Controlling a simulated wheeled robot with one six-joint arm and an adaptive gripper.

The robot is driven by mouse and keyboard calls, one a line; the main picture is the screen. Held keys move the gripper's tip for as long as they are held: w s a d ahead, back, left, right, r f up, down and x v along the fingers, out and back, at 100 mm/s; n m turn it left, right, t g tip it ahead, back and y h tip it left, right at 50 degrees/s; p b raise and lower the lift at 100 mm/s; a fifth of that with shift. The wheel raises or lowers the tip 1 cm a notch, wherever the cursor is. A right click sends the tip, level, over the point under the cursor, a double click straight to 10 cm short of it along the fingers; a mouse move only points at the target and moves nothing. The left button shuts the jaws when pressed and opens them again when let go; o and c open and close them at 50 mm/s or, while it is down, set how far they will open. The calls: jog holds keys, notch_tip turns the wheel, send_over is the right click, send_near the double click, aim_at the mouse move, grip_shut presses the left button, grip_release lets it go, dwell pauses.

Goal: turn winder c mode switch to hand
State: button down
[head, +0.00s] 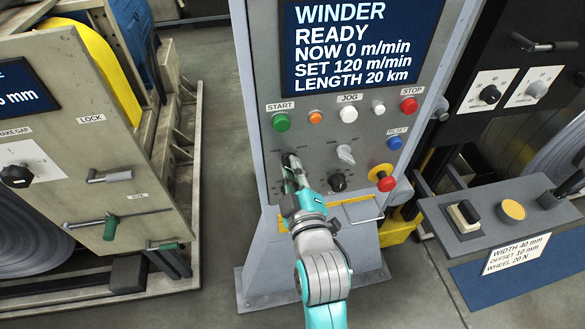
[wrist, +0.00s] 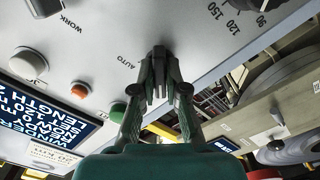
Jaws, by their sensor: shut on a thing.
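The winder panel (head: 268,140) stands upright in the middle of the head view, with its screen reading WINDER READY. The mode switch (head: 285,157) is a small dark knob at the panel's lower left, below the green START button. My gripper (head: 291,170) reaches it from below and is shut on it. In the wrist view my gripper (wrist: 158,78) has its fingertips closed against the panel face, beside the label AUTO.
A grey selector (head: 345,154) and a black knob (head: 338,182) sit close right of my gripper. A red stop button (head: 387,184) on yellow is further right. The green START button (head: 281,122) is just above.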

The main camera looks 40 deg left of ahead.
dwell(0.3)
jog(key=c, duration=1.2)
grip_release()
jog(key=v, duration=1.2)
jog(key=s+d+f+m+t+h, duration=0.1)
jog(key=s+d+f+m+h, duration=0.2)
jog(key=d, duration=0.4)
jog(key=d+f+m+t+h, duration=0.1)
jog(key=d+f+m+h, duration=0.15)
jog(key=d+f, duration=0.4)
jog(key=s+d+f+m+t+h, duration=0.1)
jog(key=s+d+f+m+h, duration=0.2)
jog(key=d, duration=0.6)
jog(key=s+d+f+m+h, duration=0.2)
jog(key=s+d+m+h, duration=0.3)
jog(key=s+d+m, duration=0.5)
jog(key=s+d, duration=0.3)
jog(key=s, duration=0.3)
jog(key=shift+s, duration=0.4)
